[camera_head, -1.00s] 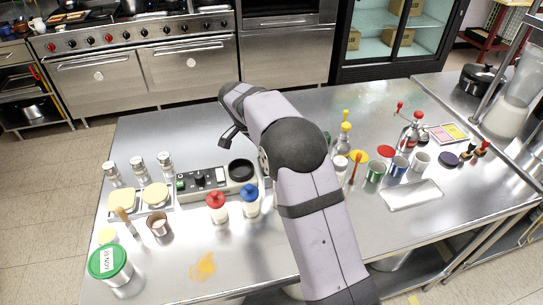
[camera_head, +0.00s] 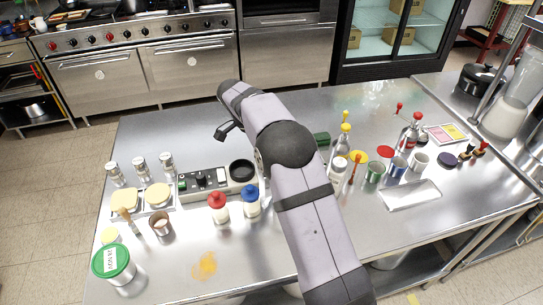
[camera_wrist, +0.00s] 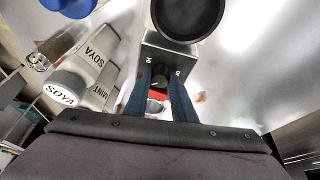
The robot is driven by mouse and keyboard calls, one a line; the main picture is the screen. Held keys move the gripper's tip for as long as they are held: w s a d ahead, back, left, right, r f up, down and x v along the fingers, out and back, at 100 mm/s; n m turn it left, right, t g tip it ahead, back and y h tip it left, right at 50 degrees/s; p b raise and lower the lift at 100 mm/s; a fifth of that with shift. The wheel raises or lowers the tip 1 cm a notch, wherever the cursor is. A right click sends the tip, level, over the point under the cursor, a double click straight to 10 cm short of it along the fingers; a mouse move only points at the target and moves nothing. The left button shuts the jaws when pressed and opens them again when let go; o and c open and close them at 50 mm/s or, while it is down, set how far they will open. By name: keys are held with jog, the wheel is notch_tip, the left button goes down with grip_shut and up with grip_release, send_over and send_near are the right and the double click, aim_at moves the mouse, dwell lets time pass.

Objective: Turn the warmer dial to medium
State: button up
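The warmer (camera_head: 247,188) is a small silver unit with a round black plate (camera_head: 241,169) on top, left of my arm in the head view. In the wrist view its plate (camera_wrist: 188,15) is at the top, with the metal body (camera_wrist: 155,45) below it. The black dial (camera_wrist: 160,80) is on the near end, with small pale marks on either side. My gripper (camera_wrist: 161,88) shows as two blue fingers, apart, one on each side of the dial. I cannot tell whether they touch it. In the head view my arm hides the dial and the fingers.
Red-capped (camera_head: 217,207) and blue-capped (camera_head: 251,201) bottles stand before the warmer.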

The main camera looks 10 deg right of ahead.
jog(key=o, duration=0.4)
jog(key=b+v, duration=0.1)
jog(key=v, duration=0.6)
jog(key=shift+a+r, duration=0.1)
jog(key=shift+r, duration=0.05)
dwell(0.3)
